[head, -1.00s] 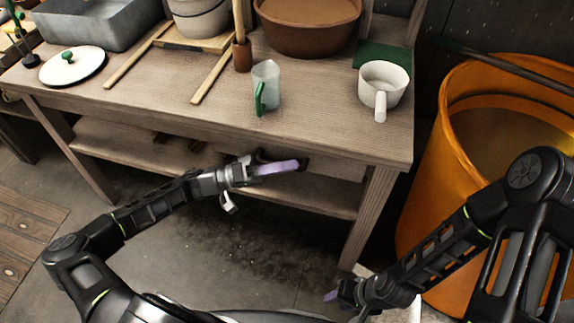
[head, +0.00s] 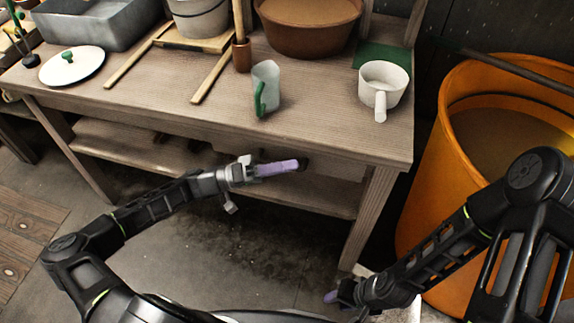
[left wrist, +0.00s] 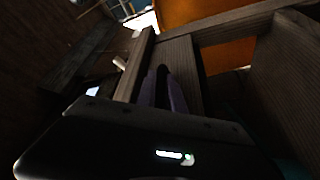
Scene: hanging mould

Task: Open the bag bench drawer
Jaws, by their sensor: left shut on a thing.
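The bench (head: 210,130) is a wooden table with a lower shelf. Below its top edge, right of centre, is a wooden drawer front (head: 338,168), mostly shaded by the top. My left gripper (head: 278,168), with purple fingers, is at this front. In the left wrist view its fingers (left wrist: 162,92) are close together with a dark piece between them, beside a wooden panel. It is shut on that piece, which appears to be the drawer handle; the fingers hide most of it. I cannot tell any drawer gap. My right gripper (head: 333,296) is low at the front right, its jaws unclear.
A green-handled cup (head: 266,88) and a white pot (head: 383,85) stand near the bench's front edge. An orange barrel (head: 428,190) stands right of the bench. The bench's right leg (head: 368,220) is near my right arm. The floor in front is clear.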

